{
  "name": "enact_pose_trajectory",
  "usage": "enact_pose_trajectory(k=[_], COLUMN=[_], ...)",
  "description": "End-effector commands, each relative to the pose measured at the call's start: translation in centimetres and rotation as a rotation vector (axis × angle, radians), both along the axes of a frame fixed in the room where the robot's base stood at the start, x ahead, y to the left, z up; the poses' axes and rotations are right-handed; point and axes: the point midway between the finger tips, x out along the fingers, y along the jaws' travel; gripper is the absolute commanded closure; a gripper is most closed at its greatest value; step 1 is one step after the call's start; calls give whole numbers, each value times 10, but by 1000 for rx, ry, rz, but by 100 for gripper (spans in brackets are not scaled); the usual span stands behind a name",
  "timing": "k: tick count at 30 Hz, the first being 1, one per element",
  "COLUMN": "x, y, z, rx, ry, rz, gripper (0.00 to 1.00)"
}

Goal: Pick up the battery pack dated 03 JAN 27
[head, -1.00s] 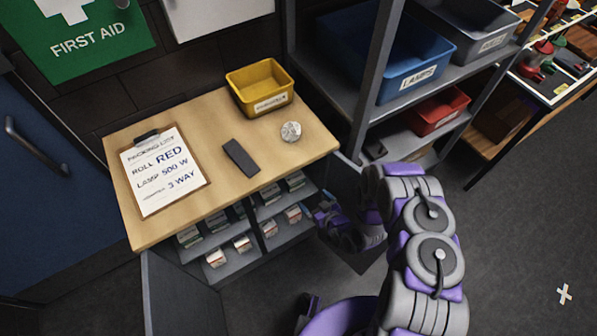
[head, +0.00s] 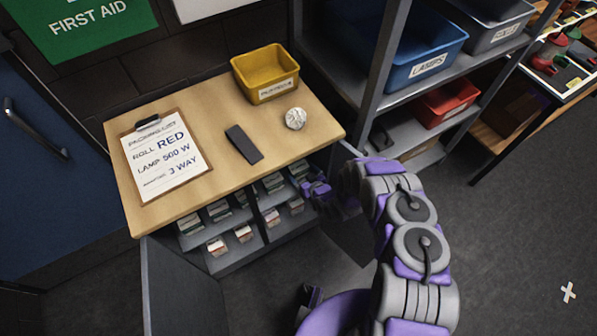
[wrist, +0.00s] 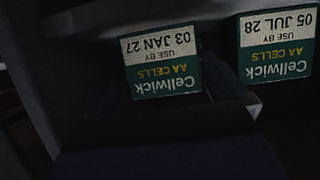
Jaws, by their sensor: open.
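In the wrist view, the battery pack dated 03 JAN 27 (wrist: 161,60) appears upside down near the middle, a green and white Cellwick AA cells box. A similar pack dated 05 JUL 28 (wrist: 277,45) is to its right, with a gap between. My gripper (head: 312,190) is open, at the right front of the cupboard under the wooden worktop in the head view. Its dark fingers are hard to make out in the wrist view, and nothing is seen held in them. In the head view, the dates on the packs are too small to read.
The wooden worktop (head: 215,118) overhangs the cupboard shelves (head: 235,262), which hold several small packs. Open doors flank the cupboard, the left one (head: 190,290) swung forward. A grey shelving unit (head: 372,80) stands to the right.

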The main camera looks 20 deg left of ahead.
Motion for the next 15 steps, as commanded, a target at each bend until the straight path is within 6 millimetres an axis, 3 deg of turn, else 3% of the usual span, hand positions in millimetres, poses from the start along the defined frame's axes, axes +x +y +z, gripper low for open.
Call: enact_pose_trajectory(k=[15], x=[29], y=[37], z=[-20], rx=[0], ry=[-3], rz=[0], gripper=[0])
